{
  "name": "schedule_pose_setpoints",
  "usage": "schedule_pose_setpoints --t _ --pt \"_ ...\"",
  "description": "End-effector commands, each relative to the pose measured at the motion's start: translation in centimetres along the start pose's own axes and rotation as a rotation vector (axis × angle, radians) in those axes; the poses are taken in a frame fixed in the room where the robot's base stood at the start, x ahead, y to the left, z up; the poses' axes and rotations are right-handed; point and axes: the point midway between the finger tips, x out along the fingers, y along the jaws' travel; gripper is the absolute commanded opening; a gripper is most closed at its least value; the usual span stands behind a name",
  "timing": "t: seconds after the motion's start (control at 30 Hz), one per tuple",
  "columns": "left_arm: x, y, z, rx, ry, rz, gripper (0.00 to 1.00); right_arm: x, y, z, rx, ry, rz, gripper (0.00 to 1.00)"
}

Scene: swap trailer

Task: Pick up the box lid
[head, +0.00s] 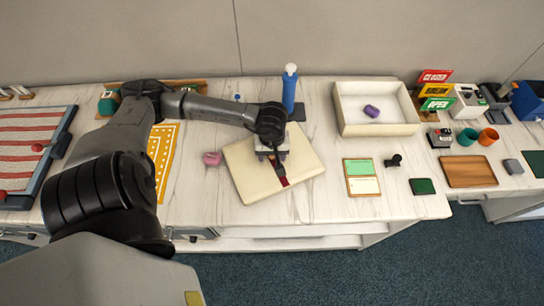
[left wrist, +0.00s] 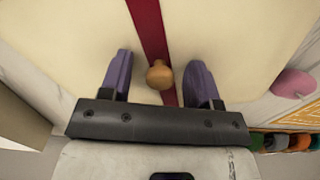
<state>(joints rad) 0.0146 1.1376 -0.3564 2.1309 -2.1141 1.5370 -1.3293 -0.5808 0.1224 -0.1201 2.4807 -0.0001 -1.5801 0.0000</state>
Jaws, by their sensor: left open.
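The box lid (head: 306,164) is a flat cream slab with a dark red band, lying slightly turned on the counter. In the left wrist view the lid (left wrist: 75,45) fills most of the picture, with the red band (left wrist: 148,25) and a round tan knob (left wrist: 160,75). My left gripper (head: 277,165) is over the lid. Its two purple fingers are open, one on each side of the knob, and a gap shows on both sides in the left wrist view (left wrist: 159,72). The open cream box (head: 346,122) stands to the right with a purple object (head: 372,111) inside. My right gripper is not in view.
A blue bottle (head: 289,90) stands just behind the lid, and a pink object (head: 212,158) lies close to its left. A green-and-cream card (head: 362,177) lies to the right. The counter's front edge (head: 290,223) is a little in front of the lid.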

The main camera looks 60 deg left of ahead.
Motion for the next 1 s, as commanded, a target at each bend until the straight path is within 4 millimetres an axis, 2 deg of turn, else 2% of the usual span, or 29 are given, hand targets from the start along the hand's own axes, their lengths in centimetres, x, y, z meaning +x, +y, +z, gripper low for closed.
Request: schedule_pose_setpoints --t 0.07,0.63,1.0 --pt "0.0 0.0 -0.01 0.0 0.0 0.0 0.56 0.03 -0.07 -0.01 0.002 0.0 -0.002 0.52" --pt "-0.04 0.0 -0.01 -0.001 0.0 0.0 0.03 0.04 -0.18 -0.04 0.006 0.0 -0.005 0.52" --pt "-0.4 0.04 -0.07 0.0 0.002 0.001 0.02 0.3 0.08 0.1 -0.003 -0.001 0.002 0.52"
